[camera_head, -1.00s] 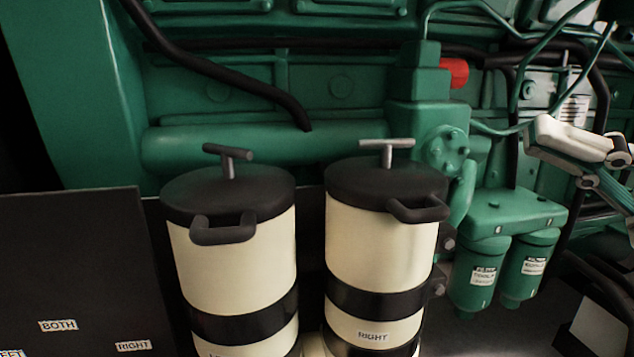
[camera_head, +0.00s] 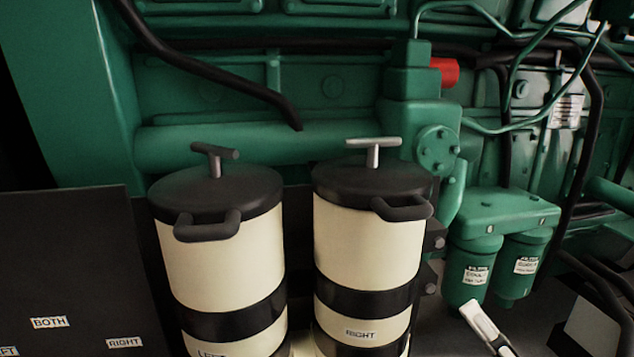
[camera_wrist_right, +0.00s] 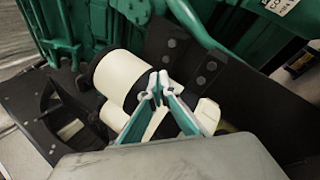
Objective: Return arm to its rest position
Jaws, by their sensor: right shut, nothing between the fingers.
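My right gripper (camera_head: 474,314) shows at the bottom right of the head view, below the two green filters and to the right of the canister labelled RIGHT, apart from it in the picture. Only its pale finger end and a bit of the arm show there. In the right wrist view its fingers (camera_wrist_right: 158,84) come together at the tips, shut and empty. Behind them a cream cylinder (camera_wrist_right: 122,74) with a dark cap is partly covered by the fingers. My left gripper is in neither view.
Two cream canisters with black lids and T-handles, LEFT (camera_head: 222,262) and RIGHT (camera_head: 366,245), stand before the green engine (camera_head: 240,145). Green filters (camera_head: 468,272) hang at right. A dark panel (camera_head: 75,255) with labels stands at left.

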